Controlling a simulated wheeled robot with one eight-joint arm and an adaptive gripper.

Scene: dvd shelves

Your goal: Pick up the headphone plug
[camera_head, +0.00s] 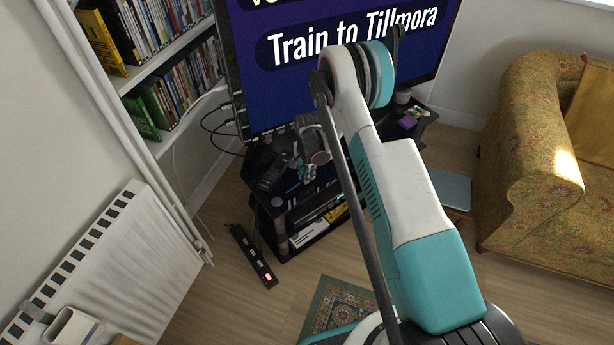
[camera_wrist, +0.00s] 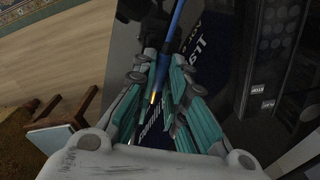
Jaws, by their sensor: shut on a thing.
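In the wrist view, my gripper (camera_wrist: 160,64) has its teal and grey fingers closed around the headphone plug (camera_wrist: 154,96). The plug has a blue body and a gold metal tip. Its blue part runs up between the fingertips towards the top of the picture, and its gold tip points down between the fingers. The fingers hide part of its sides. In the head view, my gripper is small and dark above the TV stand, partly behind my arm, and I cannot make out the plug there.
A large television (camera_head: 290,95) stands on the black TV stand (camera_head: 265,160). Filled shelves (camera_head: 160,50) and a white radiator (camera_head: 115,260) are on the left. A power strip (camera_head: 252,257) lies on the floor. A patterned sofa (camera_head: 530,170) stands on the right.

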